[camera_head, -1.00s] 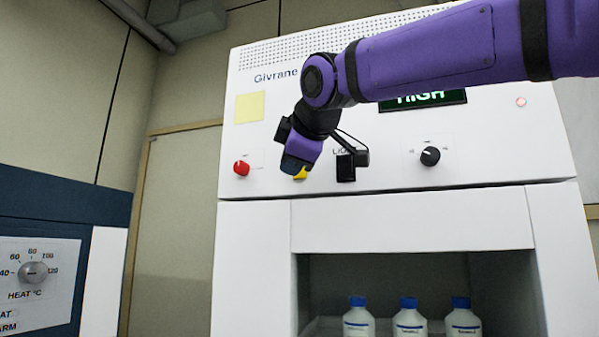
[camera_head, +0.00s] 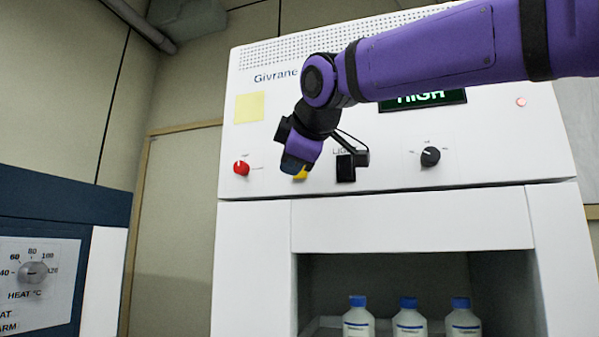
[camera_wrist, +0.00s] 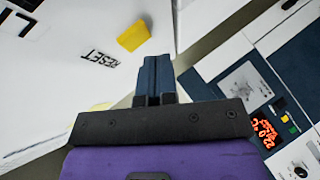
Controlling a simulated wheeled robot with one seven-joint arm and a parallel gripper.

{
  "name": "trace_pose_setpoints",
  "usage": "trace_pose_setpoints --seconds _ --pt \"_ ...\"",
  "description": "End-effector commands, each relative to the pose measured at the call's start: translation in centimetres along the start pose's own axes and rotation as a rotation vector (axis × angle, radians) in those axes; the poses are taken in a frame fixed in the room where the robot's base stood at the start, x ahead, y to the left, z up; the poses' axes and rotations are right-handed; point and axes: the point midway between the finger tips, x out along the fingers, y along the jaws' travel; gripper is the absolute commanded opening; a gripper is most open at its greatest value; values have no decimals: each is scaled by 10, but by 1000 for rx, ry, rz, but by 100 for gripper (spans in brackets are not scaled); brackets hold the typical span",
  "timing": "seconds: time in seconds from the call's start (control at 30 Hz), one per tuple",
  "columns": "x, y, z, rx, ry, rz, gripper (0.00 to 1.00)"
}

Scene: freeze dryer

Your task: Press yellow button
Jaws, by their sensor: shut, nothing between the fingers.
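The yellow button (camera_head: 300,175) is on the white front panel of the freeze dryer (camera_head: 400,226), partly hidden behind my gripper in the head view. In the wrist view the yellow button (camera_wrist: 133,35) stands out from the panel beside the printed word RESET. My gripper (camera_head: 291,166) is in front of the panel at the button's left. In the wrist view my gripper (camera_wrist: 155,62) is shut and empty, its fingertips to the right of and below the button. A gap shows between them in that view; I see no contact.
A red knob (camera_head: 241,168) is left of my gripper. A black switch (camera_head: 345,169) and a black dial (camera_head: 430,156) are to the right. Several blue-capped bottles (camera_head: 409,323) stand in the chamber below. A blue heater unit (camera_head: 60,210) is at the left.

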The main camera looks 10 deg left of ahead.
Motion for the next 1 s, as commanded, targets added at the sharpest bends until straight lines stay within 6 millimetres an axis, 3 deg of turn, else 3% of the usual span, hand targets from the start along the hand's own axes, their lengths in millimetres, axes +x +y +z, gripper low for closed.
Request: trace_pose_setpoints --seconds 1.0 --pt "6 5 5 1 -1 1 0"
